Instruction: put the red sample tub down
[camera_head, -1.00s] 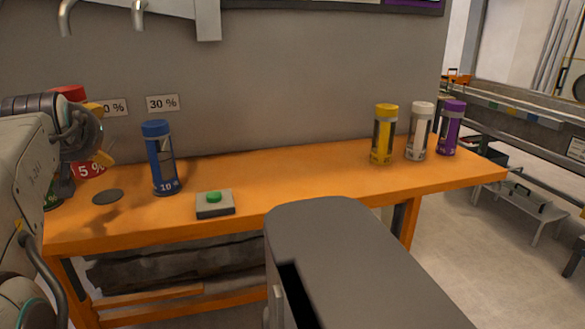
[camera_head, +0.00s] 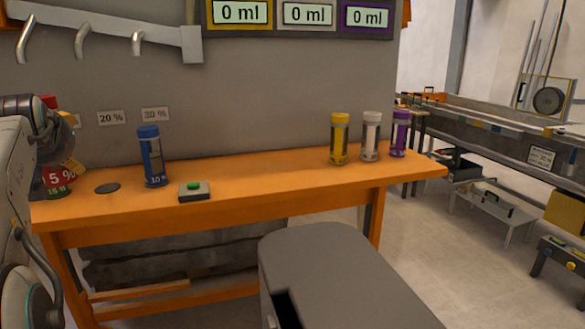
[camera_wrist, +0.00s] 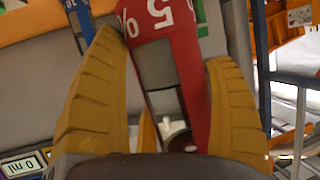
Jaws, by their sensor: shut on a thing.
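The red sample tub (camera_head: 58,178), marked 5 %, is at the left of the head view, partly hidden behind my arm. My gripper (camera_head: 66,152) is shut on it. In the wrist view the red tub (camera_wrist: 178,62) sits between the two yellow fingers of my gripper (camera_wrist: 165,85). In the head view the tub shows at the left end of the orange bench (camera_head: 260,178); I cannot tell whether its base touches the bench. A dark round spot (camera_head: 107,188) lies on the bench to its right.
Yellow (camera_head: 339,140), white (camera_head: 370,138) and purple (camera_head: 399,135) tubs stand at the bench's right end. The bench middle is clear. A long grey trough (camera_head: 500,140) is at the right.

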